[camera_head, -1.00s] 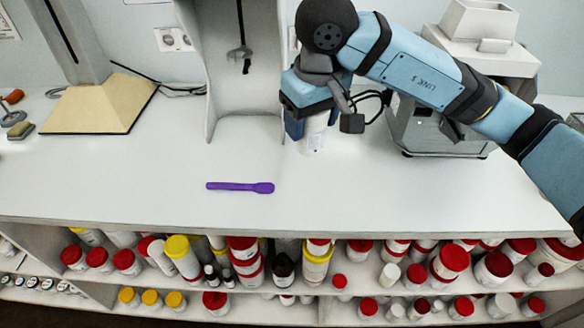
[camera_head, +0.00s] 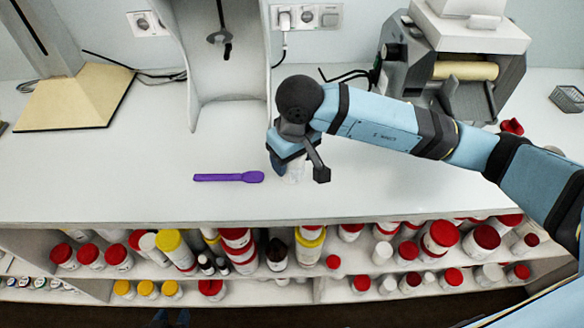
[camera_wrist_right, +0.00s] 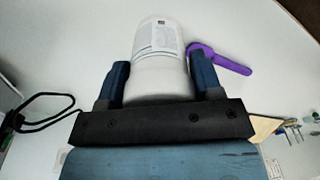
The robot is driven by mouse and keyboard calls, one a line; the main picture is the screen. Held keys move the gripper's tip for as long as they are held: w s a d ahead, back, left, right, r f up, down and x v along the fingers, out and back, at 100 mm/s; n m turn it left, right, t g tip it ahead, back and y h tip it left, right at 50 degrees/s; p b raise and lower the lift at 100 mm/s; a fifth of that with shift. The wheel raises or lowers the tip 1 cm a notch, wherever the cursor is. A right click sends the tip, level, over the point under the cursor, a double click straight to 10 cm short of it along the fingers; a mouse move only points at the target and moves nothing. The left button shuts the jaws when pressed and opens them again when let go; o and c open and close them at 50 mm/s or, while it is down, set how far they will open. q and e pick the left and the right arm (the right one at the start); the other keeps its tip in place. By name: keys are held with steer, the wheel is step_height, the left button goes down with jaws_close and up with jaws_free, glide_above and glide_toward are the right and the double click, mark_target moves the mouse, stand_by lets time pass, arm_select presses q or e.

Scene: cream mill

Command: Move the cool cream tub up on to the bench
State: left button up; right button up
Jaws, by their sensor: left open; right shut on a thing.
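The cool cream tub is a white tub with a printed label, seen in the head view (camera_head: 294,174) and in the wrist view (camera_wrist_right: 158,45). My right gripper (camera_head: 286,166) is shut on it, one blue finger on each side in the wrist view (camera_wrist_right: 160,82). The tub is over the white bench (camera_head: 370,190), right of the purple spatula; I cannot tell whether its base touches the top. In the head view my right gripper hides much of it. At the bottom edge, two blue fingertips of my left gripper (camera_head: 171,318) show, apart and empty, low before the shelves.
A purple spatula (camera_head: 228,177) lies left of the tub. A grey stand (camera_head: 222,70) and a roller machine (camera_head: 455,75) stand at the back. Shelves under the bench hold several red- and yellow-lidded tubs (camera_head: 170,245). The bench front is clear.

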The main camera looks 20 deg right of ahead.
mark_target(292, 172)
step_height(292, 172, down, 4)
steer(key=shift+f, duration=0.15)
stand_by(0.3)
steer(key=shift+f, duration=0.25)
steer(key=o, duration=1)
steer(key=shift+r, duration=0.1)
steer(key=shift+c, duration=0.2)
